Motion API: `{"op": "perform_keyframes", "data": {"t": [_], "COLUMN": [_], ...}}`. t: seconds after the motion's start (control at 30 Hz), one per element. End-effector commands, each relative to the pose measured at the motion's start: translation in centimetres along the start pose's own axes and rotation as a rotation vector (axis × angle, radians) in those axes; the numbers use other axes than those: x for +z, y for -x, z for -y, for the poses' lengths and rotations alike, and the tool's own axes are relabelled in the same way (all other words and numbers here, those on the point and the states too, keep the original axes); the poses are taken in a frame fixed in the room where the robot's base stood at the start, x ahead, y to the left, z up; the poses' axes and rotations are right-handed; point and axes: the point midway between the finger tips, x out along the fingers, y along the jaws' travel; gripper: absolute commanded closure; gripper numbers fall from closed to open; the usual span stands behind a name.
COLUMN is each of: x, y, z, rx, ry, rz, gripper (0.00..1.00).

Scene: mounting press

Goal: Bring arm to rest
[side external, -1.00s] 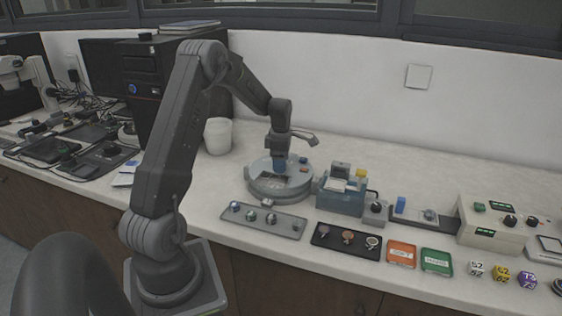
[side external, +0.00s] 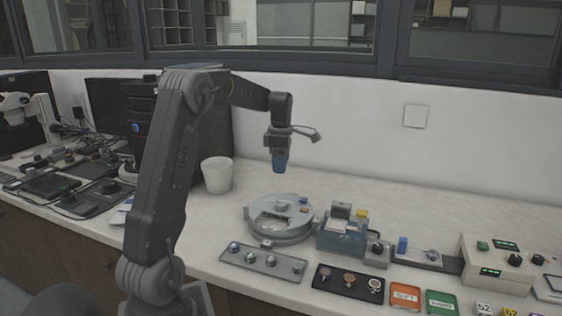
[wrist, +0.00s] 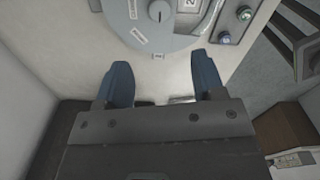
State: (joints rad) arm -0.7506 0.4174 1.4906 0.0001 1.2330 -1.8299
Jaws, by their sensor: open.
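My gripper (side external: 279,168) hangs pointing down in the air, above and behind the round grey machine (side external: 262,236) on the bench. In the wrist view its two blue fingers are spread apart (wrist: 162,88) with nothing between them. My gripper touches nothing.
A white bin (side external: 216,176) stands behind my arm. A grey tray with several round samples (side external: 240,262), a black tray (side external: 340,294), an orange tray (side external: 404,306) and a green tray (side external: 446,311) line the front. A blue-grey device (side external: 335,239) stands right of the round machine.

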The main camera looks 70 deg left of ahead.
Motion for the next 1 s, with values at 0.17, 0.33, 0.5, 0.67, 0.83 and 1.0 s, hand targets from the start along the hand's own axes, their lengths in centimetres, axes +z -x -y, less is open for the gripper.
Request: {"op": "perform_keyframes", "data": {"t": [0.17,0.33,0.5,0.67,0.83,1.0], "x": [0.0,0.0,0.1,2.2,5.7,7.0], "y": [0.3,0.2,0.3,2.2,5.5,7.2], "z": [0.0,0.0,0.2,3.2,11.2,20.2], "rx": [0.000,0.000,0.002,0.044,0.145,0.266], "ry": [0.000,0.000,-0.011,-0.209,-0.711,-1.265], "rz": [0.000,0.000,0.001,0.010,0.018,0.001], "gripper": [0.37,0.37,0.37,0.37,0.37,0.37]}}
